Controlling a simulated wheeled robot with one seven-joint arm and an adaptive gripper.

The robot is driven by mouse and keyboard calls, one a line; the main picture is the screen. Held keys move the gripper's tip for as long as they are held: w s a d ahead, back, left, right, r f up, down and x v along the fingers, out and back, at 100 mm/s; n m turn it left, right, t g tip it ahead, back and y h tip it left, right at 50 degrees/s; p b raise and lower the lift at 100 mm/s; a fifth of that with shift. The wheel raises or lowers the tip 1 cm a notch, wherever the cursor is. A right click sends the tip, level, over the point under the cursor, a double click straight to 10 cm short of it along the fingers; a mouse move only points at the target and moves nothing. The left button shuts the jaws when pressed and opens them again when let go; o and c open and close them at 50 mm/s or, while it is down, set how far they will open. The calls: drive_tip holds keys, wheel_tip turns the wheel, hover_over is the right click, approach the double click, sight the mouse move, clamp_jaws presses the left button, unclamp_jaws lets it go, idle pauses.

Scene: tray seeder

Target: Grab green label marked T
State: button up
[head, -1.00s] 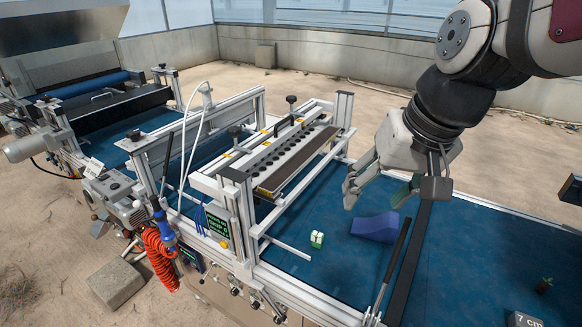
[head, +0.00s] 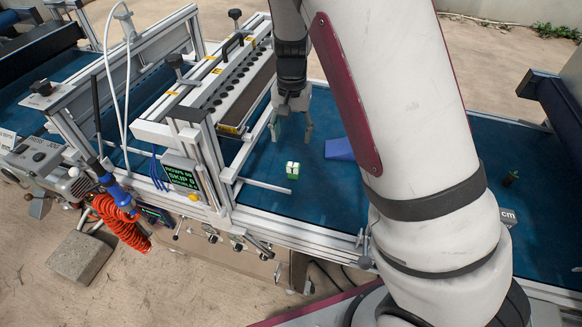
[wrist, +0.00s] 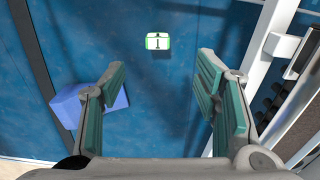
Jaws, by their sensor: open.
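The green label (head: 292,170) is a small white block with green edges, lying on the blue belt. It also shows in the wrist view (wrist: 157,42), near the top middle, with a dark T-like mark that appears upside down. My gripper (head: 292,126) is open and empty, pointing down above the belt, behind the label in the head view. In the wrist view the label lies beyond the gap between my fingertips (wrist: 162,72), apart from both. Nothing hides it.
A small plant (head: 511,176) is far right. The belt around the label (head: 330,190) is clear.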

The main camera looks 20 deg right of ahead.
sight(293, 165)
wheel_tip(293, 165, down, 8)
drive_tip(key=shift+d+f, duration=0.1)
drive_tip(key=shift+f, duration=0.05)
drive_tip(key=shift+w+d+f+p, duration=0.15)
drive_tip(key=shift+f+p, duration=0.35)
drive_tip(key=shift+f, duration=2.1)
drive_tip(key=c, duration=1)
